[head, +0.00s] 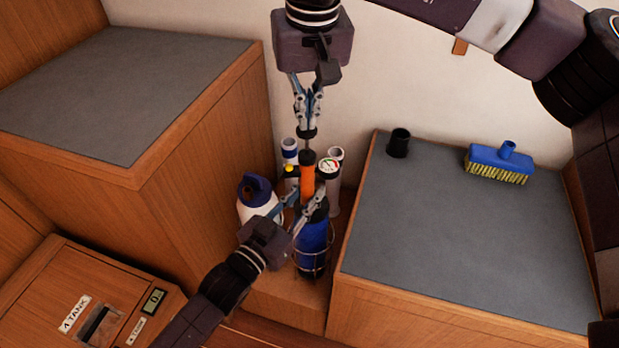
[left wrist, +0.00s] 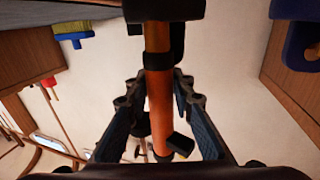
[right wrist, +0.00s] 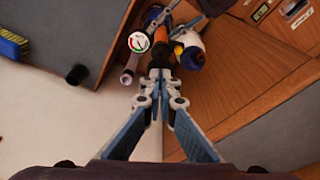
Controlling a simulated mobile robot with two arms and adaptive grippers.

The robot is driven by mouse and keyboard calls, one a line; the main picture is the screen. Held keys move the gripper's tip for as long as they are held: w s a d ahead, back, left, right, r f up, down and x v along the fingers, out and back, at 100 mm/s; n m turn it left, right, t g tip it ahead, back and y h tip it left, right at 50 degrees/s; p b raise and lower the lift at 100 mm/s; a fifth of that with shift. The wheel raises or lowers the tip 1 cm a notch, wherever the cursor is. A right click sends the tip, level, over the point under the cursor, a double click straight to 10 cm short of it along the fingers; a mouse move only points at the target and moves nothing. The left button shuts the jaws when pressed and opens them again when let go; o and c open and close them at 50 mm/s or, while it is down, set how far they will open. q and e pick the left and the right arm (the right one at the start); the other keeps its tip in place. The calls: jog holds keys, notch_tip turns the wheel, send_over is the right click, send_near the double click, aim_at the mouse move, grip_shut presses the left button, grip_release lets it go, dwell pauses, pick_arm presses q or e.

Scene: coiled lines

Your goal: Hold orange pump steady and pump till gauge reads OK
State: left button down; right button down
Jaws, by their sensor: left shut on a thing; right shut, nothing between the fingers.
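The orange pump (head: 307,184) stands about upright between the two counters, with a black handle (head: 307,133) on a thin rod above its body. A round white gauge (head: 328,166) with red and green marks sits beside it; its needle is too small to read, also in the right wrist view (right wrist: 138,41). My left gripper (head: 304,207) is shut around the pump's lower body; the left wrist view shows its fingers on either side of the orange tube (left wrist: 159,105). My right gripper (head: 308,122) is shut and empty, pointing down with its tips at the handle; contact is unclear.
A blue cylinder (head: 312,243) in a wire holder stands below the pump. A white bottle with a blue cap (head: 256,190) and pale tubes (head: 289,147) crowd around it. The grey right counter (head: 450,235) holds a black cup (head: 398,143) and blue brush (head: 498,160).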

aim_at(307, 133)
jog(key=shift+s+x, duration=0.2)
jog(key=shift+x, duration=0.75)
jog(key=shift+s+x, duration=0.2)
jog(key=shift+x, duration=0.7)
jog(key=shift+w+v, duration=0.2)
jog(key=shift+v, duration=0.85)
jog(key=shift+w+v, duration=0.25)
jog(key=shift+v, duration=0.75)
jog(key=shift+w+v, duration=0.2)
jog(key=shift+v, duration=0.85)
jog(key=shift+r, duration=0.15)
jog(key=v, duration=0.2)
jog(key=w+v, duration=0.1)
jog(key=v, duration=0.2)
jog(key=shift+a+r, duration=0.1)
jog(key=shift+a, duration=0.05)
pick_arm(q)
jog(key=c, duration=1.6)
grip_release()
